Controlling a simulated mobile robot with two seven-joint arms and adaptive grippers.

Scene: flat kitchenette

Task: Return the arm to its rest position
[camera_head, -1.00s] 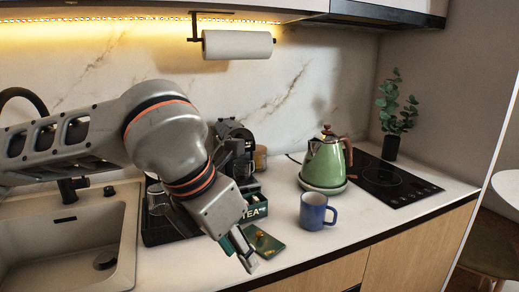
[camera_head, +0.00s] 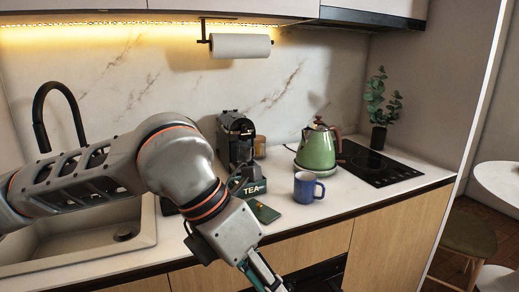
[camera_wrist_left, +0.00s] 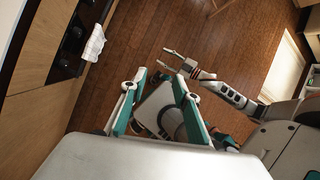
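My left arm (camera_head: 175,160) reaches in from the left and bends down in front of the counter edge. My left gripper (camera_head: 266,278) points down and is partly cut off by the bottom of the head view. In the left wrist view its two teal-sided fingers (camera_wrist_left: 158,82) stand apart with nothing held between them. My right gripper (camera_wrist_left: 164,58) shows farther off in the left wrist view, over the wooden floor. Its fingers are apart and empty. It is not visible in the head view.
The counter (camera_head: 340,205) holds a blue mug (camera_head: 305,188), a green kettle (camera_head: 317,148), a tea box (camera_head: 250,189), a green packet (camera_head: 264,212) and a coffee machine (camera_head: 236,140). The sink (camera_head: 80,240) is left. A white towel (camera_wrist_left: 94,43) hangs on the cabinet front. The floor (camera_wrist_left: 140,30) is open.

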